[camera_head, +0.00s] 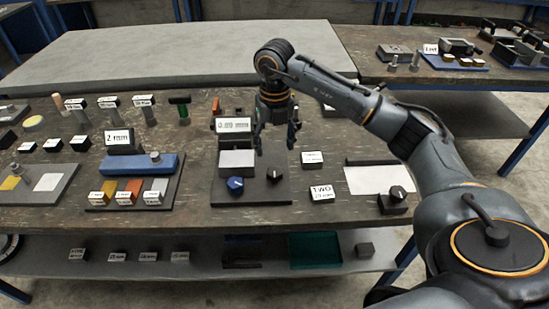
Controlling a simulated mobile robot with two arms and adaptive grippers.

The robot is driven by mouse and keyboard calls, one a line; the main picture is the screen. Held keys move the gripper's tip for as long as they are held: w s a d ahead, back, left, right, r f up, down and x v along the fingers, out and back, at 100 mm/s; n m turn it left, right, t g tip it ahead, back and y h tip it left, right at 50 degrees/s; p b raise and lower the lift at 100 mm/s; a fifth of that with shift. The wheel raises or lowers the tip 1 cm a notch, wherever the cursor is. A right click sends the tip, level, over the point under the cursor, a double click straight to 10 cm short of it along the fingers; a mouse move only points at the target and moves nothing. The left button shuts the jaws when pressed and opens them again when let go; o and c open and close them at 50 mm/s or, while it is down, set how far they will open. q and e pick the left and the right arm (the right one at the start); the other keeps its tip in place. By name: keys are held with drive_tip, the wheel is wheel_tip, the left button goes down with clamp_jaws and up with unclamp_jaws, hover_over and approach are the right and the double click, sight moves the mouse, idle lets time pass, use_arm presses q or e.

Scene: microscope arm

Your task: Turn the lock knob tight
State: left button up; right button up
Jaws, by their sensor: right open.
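A dark base plate (258,196) at the middle of the table bears a device with a display block (235,125) and a pale block (237,159). A blue knob (235,185) with a light mark sits at its front left. A black knob (274,175) sits at its right. I cannot tell which knob is the lock knob, nor how tight either is. My right gripper (275,143) points down above the plate's back right, open and empty, with the black knob below and in front of it. My left gripper is not in view.
White cards (321,193) stand right of the plate. Another black knob on a block (396,199) is farther right, by a white sheet (378,179). A blue bar fixture (139,164) and small blocks stand left. A lower shelf holds a green tray (315,250).

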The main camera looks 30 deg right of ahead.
drive_tip(key=shift+r, duration=1.45)
drive_tip(key=shift+f, duration=0.1)
